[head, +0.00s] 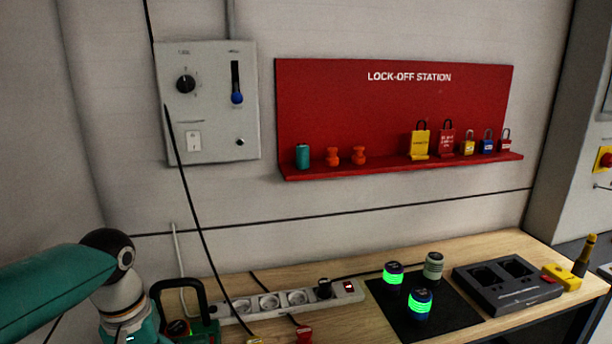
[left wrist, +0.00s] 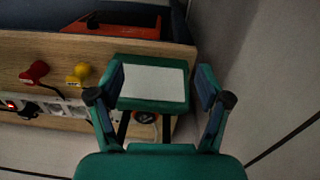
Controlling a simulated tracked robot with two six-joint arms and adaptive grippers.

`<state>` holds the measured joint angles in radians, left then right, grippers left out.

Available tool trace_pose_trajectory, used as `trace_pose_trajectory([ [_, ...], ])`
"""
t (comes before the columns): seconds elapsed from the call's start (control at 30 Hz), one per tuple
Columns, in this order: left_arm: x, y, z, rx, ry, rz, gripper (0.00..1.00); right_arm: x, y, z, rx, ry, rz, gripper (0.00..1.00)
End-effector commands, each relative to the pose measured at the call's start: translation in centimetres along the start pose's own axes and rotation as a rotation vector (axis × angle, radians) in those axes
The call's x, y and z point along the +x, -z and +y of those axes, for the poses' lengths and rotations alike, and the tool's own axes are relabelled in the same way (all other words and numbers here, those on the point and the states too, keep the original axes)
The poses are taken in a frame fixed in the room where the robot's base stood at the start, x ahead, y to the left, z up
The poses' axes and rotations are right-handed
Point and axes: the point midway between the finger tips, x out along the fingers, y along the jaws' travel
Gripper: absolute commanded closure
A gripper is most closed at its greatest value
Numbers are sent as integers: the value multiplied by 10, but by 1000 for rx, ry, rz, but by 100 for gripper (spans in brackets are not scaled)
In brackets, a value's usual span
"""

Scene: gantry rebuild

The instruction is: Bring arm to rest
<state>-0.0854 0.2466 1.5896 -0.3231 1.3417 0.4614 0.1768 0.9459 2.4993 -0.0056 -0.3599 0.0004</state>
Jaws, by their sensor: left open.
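My left arm (head: 115,270) comes in from the left in the head view, over the left end of the bench. Its gripper is below the head picture's edge. In the left wrist view my left gripper (left wrist: 164,88) is open, with its two fingers well apart. A green device with a pale panel (left wrist: 153,84) shows between and beyond the fingers, at the bench end. I see no grip on it, and cannot tell how far off it is. A green device with a black handle (head: 178,290) stands beside my arm in the head view. My right gripper is not in view.
A power strip (head: 262,304) lies along the bench's back. Red (left wrist: 34,72) and yellow (left wrist: 79,73) plugs lie near it. A lock-off shelf (head: 400,168) and grey control box (head: 207,100) hang above.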

Motion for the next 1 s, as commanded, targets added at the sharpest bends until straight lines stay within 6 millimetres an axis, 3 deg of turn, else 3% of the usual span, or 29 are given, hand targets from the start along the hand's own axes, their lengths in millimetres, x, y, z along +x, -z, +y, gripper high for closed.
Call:
trace_pose_trajectory([
  [0.27,71,5,31,84,-70,-28,23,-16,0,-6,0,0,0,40],
  [0.47,140,-10,55,137,-151,-51,23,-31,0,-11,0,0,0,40],
  [0.57,185,-32,68,156,-205,-66,23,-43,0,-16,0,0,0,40],
  [0.73,254,-94,78,151,-290,-68,23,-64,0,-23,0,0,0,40],
  [0.9,285,-150,74,127,-315,-50,23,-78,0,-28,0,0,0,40],
  [1.0,292,-170,70,118,-314,-37,23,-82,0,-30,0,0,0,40],
])
